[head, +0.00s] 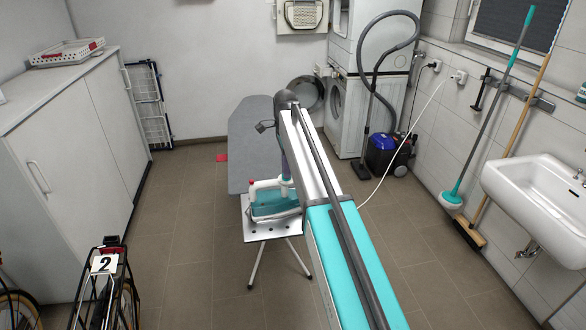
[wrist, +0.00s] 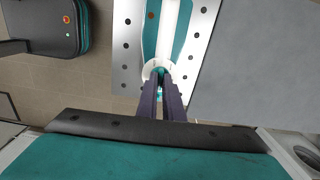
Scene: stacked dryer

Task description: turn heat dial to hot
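A white and teal iron unit (head: 274,204) rests on the perforated metal end plate (head: 260,231) of the grey ironing board (head: 247,140). In the wrist view the iron's teal-and-white top (wrist: 165,30) lies below my gripper, with a round white rim (wrist: 157,66) at the fingertips. No dial marking is readable, and I cannot tell which part is the heat dial. My gripper (wrist: 160,78) points down with two dark purple fingers close together at that rim. Whether they touch or hold anything is unclear. In the head view my arm partly hides the iron and board.
A washing machine (head: 345,110) with a dryer (head: 376,42) on top stands at the back, beside a blue vacuum cleaner (head: 383,153). A white cabinet (head: 75,140) is left, a bicycle (head: 105,275) front left, a sink (head: 540,190) right. Floor right of the board is mostly clear.

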